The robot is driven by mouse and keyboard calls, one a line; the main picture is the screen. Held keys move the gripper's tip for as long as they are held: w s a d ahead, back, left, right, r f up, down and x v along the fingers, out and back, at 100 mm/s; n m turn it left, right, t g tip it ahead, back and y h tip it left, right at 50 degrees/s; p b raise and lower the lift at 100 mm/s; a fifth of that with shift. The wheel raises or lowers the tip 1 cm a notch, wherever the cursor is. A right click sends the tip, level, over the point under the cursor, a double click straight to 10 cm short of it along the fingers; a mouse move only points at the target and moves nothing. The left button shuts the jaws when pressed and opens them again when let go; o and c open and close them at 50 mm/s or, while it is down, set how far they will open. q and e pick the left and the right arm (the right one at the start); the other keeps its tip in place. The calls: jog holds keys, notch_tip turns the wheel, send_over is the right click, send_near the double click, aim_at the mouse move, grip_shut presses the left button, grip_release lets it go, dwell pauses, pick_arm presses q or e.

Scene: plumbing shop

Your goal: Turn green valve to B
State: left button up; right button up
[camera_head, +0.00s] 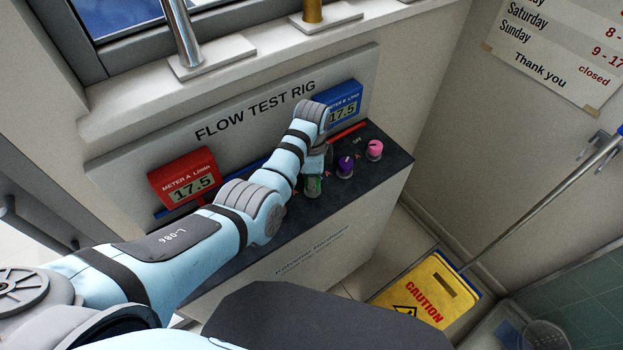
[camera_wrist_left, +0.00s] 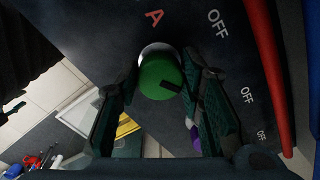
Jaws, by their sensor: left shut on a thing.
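The green valve knob (camera_head: 313,187) is on the dark top of the flow test rig, left of the purple knob, partly hidden by my gripper. In the left wrist view the green knob (camera_wrist_left: 158,78) lies between my two fingers, with a black pointer mark on its right side. A red letter A is printed above it and a white OFF above right; no letter B is readable there. My left gripper (camera_head: 316,172) reaches down from above and is shut on the green knob. It also shows in the left wrist view (camera_wrist_left: 160,90). My right gripper is out of view.
Red meter A (camera_head: 185,178) and blue meter B (camera_head: 340,103) both read 17.5. The purple knob (camera_head: 345,166) and pink knob (camera_head: 374,150) stand close to the right. A red pipe (camera_head: 347,133) runs behind.

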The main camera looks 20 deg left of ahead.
pick_arm(q)
jog(key=o, duration=1.2)
jog(key=shift+c, duration=0.2)
jog(key=shift+r, duration=0.1)
notch_tip(320, 180, up, 12)
jog(key=shift+s, duration=0.1)
